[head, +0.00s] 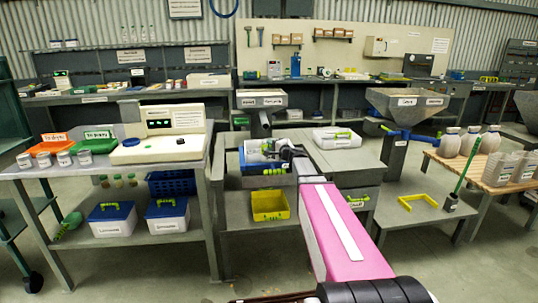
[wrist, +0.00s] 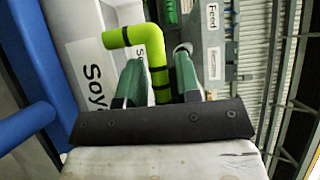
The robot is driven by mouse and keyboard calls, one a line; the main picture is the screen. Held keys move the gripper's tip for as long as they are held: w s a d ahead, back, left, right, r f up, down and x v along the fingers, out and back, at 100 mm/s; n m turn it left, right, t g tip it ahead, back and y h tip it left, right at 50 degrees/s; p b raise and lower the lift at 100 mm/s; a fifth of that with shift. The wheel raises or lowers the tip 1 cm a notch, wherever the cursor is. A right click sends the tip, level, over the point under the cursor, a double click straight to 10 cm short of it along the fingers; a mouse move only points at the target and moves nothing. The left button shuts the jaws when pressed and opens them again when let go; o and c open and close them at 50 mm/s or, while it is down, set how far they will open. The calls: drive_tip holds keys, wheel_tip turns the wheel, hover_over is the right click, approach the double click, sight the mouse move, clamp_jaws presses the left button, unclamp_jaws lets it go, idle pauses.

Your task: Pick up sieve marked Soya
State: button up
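The sieve marked Soya is a white box with a lime-green bent handle. In the wrist view its label reads "Soy", partly cut off, on the white side (wrist: 88,62), and the handle (wrist: 150,45) runs down between my gripper's fingers. My gripper (wrist: 160,78) has green fingers, one on each side of the handle, with a narrow gap visible at the right finger. It looks open around the handle. In the head view the white sieve (head: 254,153) is on the middle bench, partly hidden by my gripper (head: 275,151).
A press with a hopper (head: 262,99) stands behind. A yellow crate (head: 270,206) is on the lower shelf. A blue bar (wrist: 35,70) is close at left in the wrist view.

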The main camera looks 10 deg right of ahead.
clamp_jaws()
drive_tip(key=shift+r, duration=0.15)
